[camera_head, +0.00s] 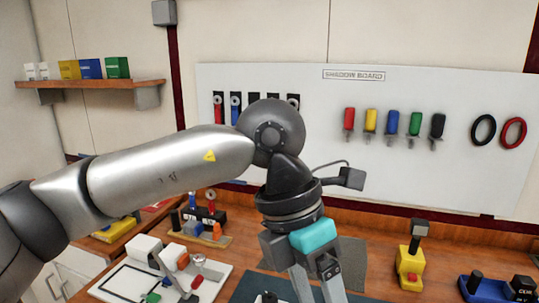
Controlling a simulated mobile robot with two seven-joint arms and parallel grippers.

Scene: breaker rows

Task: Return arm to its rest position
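My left arm (165,170) comes in from the left and reaches across the middle of the view, bent down at the wrist. My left gripper (318,288) points down over the wooden bench (385,270), with a teal block-shaped part on its body. Its two fingers show a gap, but the fingertips are cut off by the bottom edge, so I cannot see whether it is open or holds anything. My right arm and gripper are not in view.
A white board with parts (125,282) lies left of the gripper. A yellow device (411,265) and a blue device (490,288) stand to the right. The shadow board (300,85) with hanging tools is behind, partly hidden by my arm. A shelf (90,84) is upper left.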

